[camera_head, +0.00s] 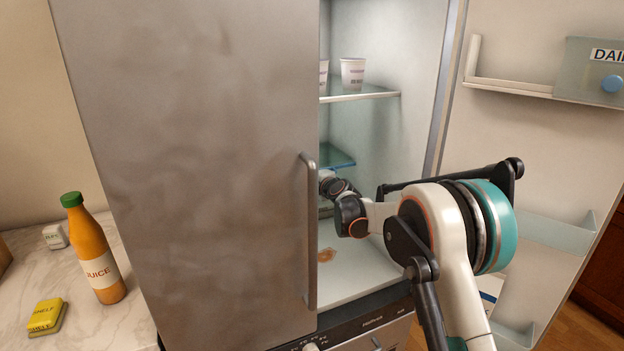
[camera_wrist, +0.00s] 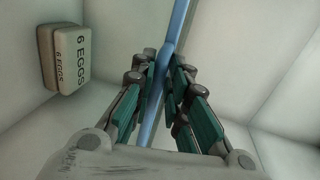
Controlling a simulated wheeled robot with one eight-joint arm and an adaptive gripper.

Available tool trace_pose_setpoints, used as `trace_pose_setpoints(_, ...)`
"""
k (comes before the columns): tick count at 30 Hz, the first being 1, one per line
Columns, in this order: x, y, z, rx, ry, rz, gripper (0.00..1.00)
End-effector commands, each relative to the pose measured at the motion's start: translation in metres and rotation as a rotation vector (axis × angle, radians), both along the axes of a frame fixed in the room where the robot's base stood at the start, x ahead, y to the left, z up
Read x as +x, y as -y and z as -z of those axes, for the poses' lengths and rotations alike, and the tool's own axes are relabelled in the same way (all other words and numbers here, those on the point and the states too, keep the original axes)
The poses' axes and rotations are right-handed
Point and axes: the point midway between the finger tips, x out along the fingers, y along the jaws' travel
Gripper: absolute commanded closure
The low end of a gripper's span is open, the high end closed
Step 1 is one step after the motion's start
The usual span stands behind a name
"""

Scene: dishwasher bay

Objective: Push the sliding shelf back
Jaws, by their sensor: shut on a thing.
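The fridge's sliding shelf (camera_head: 339,158) shows as a teal glass pane inside the fridge, partly hidden by the left door. In the wrist view the shelf (camera_wrist: 170,30) is a thin blue edge running up between the fingers. My gripper (camera_wrist: 167,78) is shut on this edge, with green pads on both sides of it. In the head view my arm reaches into the fridge, and the gripper's fingers are hidden behind the left door and my wrist.
The left fridge door (camera_head: 200,170) blocks much of the inside. Cups (camera_head: 353,73) stand on an upper shelf (camera_head: 365,96). An egg carton (camera_wrist: 68,58) lies beside the gripper. The right door (camera_head: 540,140) stands open. A juice bottle (camera_head: 92,255) stands on the counter.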

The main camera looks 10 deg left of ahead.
Motion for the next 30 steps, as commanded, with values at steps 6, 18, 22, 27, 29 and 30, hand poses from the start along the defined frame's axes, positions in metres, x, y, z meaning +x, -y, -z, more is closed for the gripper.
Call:
trace_pose_setpoints(6, -0.001, -0.002, 0.004, -0.005, -0.003, -0.006, 1.0)
trace_pose_setpoints(18, 0.0, -0.001, 0.001, -0.002, -0.001, -0.003, 0.71)
trace_pose_setpoints(22, 0.0, -0.001, 0.001, -0.001, -0.001, -0.002, 0.71)
trace_pose_setpoints(27, -0.005, 0.003, -0.001, -0.001, 0.0, -0.001, 0.71)
trace_pose_setpoints(29, -0.01, 0.007, -0.002, 0.0, -0.001, -0.001, 0.71)
trace_pose_setpoints(30, -0.014, 0.01, -0.004, -0.001, 0.0, -0.001, 0.71)
